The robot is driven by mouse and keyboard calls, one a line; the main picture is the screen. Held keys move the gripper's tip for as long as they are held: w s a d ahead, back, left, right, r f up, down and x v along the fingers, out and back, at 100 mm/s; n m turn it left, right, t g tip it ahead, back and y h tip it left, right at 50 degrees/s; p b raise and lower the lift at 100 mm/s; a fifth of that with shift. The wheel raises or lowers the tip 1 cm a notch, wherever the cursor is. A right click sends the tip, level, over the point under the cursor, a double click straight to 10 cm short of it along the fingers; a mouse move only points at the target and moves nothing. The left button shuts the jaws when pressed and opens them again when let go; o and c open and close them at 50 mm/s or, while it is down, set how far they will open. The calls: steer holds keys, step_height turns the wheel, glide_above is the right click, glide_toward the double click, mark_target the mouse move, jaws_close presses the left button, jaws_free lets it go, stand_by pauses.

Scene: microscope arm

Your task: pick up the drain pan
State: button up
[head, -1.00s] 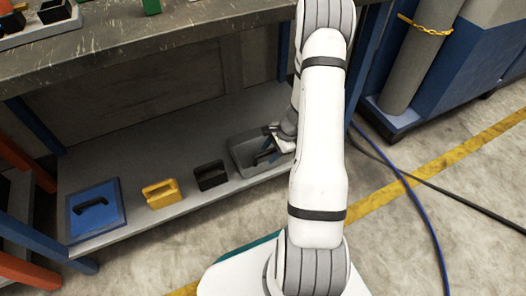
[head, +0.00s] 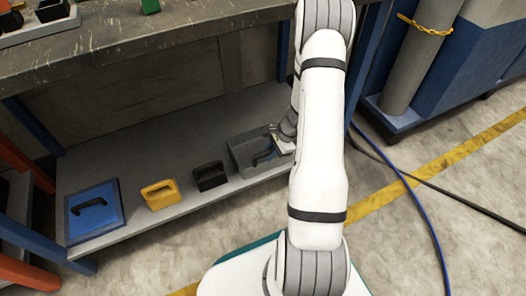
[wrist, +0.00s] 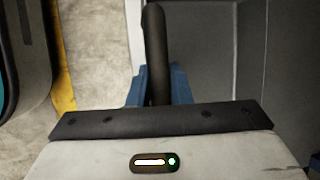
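The drain pan (head: 240,147) is a grey open tray with a dark handle, at the right end of the low shelf. My gripper (head: 262,158) reaches into it from the right. In the wrist view, the black handle (wrist: 155,45) stands between the blue fingertips of my gripper (wrist: 158,84). The fingers lie close against both sides of the handle, and it looks gripped. The pan's grey inside (wrist: 200,45) shows to the right of the handle. The pan appears to rest on the shelf; my arm hides its right end.
On the low shelf (head: 130,222) a black caddy (head: 210,177), a yellow caddy (head: 160,195) and a blue panel with a black handle (head: 94,213) stand left of the pan. The workbench top (head: 180,35) overhangs the shelf. Hoses (head: 415,200) lie on the floor at right.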

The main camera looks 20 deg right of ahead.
jaws_close()
stand_by(0.8)
steer(key=shift+r, duration=0.1)
